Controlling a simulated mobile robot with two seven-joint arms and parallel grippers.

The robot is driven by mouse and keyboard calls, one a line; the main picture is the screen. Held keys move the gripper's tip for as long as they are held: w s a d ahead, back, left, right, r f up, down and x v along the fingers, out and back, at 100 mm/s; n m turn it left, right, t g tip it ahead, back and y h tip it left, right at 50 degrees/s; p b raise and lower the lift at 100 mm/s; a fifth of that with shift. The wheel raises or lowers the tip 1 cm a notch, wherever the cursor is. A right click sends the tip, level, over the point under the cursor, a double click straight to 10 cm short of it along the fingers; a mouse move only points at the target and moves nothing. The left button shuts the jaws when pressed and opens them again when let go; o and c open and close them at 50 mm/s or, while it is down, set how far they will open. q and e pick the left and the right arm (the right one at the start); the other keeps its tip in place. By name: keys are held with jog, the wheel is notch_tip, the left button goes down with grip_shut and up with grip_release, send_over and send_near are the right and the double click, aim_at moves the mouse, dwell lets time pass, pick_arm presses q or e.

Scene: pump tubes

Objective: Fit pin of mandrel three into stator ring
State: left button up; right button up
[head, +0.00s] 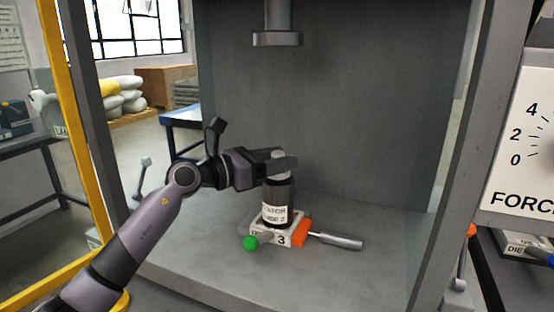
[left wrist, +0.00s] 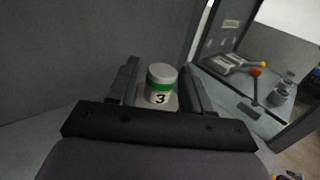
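Mandrel three has a pale cap with a green band and a "3" (left wrist: 160,84), seen between my left fingers in the left wrist view. In the head view only the top of its cap (head: 279,153) shows above the fingers. My left gripper (head: 287,164) appears shut on the mandrel, just above the dark labelled cylinder, which looks like the stator ring (head: 277,196). That cylinder stands upright on a pale block marked 3 (head: 283,240). The fingers hide the join, so I cannot tell how far the pin is in. My right gripper is out of view.
The block has a green ball (head: 250,243), an orange part (head: 301,233) and a grey handle (head: 340,241) reaching right. A grey press ram (head: 277,38) hangs above. The press walls enclose the space, with bare floor at the right (head: 385,225). A force gauge (head: 525,140) stands outside right.

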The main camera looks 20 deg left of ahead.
pick_arm(q)
jog(key=shift+o, duration=0.6)
jog(key=shift+f, duration=0.15)
jog(key=b+v, duration=0.1)
jog(key=v, duration=0.6)
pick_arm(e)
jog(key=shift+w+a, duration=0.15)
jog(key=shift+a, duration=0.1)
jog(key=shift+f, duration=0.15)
pick_arm(q)
jog(key=shift+r, duration=0.2)
